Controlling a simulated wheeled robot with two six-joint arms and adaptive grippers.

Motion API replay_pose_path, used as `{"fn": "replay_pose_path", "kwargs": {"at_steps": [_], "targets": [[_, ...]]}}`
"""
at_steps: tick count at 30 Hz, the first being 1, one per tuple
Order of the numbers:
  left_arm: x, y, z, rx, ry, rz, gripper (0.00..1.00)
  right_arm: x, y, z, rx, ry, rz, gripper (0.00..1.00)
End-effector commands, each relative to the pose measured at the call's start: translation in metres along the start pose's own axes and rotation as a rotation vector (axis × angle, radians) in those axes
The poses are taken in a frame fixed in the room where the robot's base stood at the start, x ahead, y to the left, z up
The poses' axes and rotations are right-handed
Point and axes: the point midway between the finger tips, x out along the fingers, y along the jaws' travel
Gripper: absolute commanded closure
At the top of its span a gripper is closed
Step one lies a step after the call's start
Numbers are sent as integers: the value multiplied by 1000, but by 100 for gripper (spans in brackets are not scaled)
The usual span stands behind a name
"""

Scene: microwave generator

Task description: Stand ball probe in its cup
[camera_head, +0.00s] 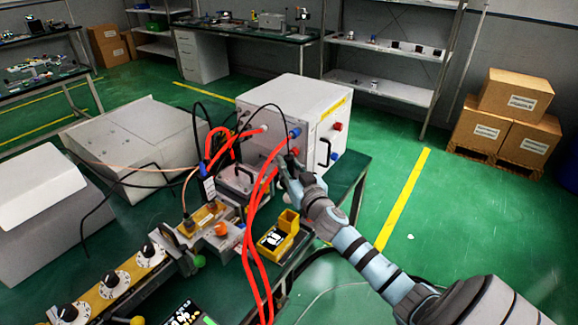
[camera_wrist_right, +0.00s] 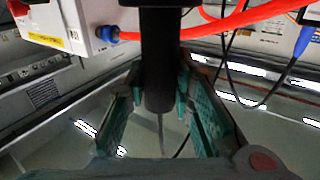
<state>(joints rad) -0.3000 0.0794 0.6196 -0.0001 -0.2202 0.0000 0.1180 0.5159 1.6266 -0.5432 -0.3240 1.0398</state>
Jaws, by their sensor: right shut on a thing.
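My right gripper (camera_head: 289,172) is in front of the white cabinet, above the bench's right side. In the wrist view my right gripper (camera_wrist_right: 158,95) has its two green-padded fingers on either side of a thick black handle, which I take for the ball probe (camera_wrist_right: 160,50). A thin rod runs from the handle's end; its ball tip cannot be made out. In the head view the probe is mostly hidden by the gripper. A yellow holder (camera_head: 277,240) with a raised open box, perhaps the cup, stands on the bench below the gripper. My left gripper is not in view.
The white cabinet (camera_head: 285,115) with coloured sockets stands close behind the gripper. Thick red cables (camera_head: 250,240) hang just left of the yellow holder. Metal waveguide parts and a panel with dials (camera_head: 112,282) fill the left.

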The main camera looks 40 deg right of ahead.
Motion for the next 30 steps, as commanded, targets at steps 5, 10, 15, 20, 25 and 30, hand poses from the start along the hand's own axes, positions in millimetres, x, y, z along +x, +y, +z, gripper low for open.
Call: {"fn": "replay_pose_path", "kwargs": {"at_steps": [5,10,15,20,25,30], "targets": [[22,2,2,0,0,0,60,-1,0,25,-1,-1,0,100],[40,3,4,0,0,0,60,-1,0,46,-1,-1,-1,100],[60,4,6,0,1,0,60,-1,0,66,-1,-1,-2,100],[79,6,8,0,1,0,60,-1,0,84,-2,0,-2,100],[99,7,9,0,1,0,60,-1,0,102,-2,0,-2,100],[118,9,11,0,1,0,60,-1,0,120,-1,0,-2,100]]}}
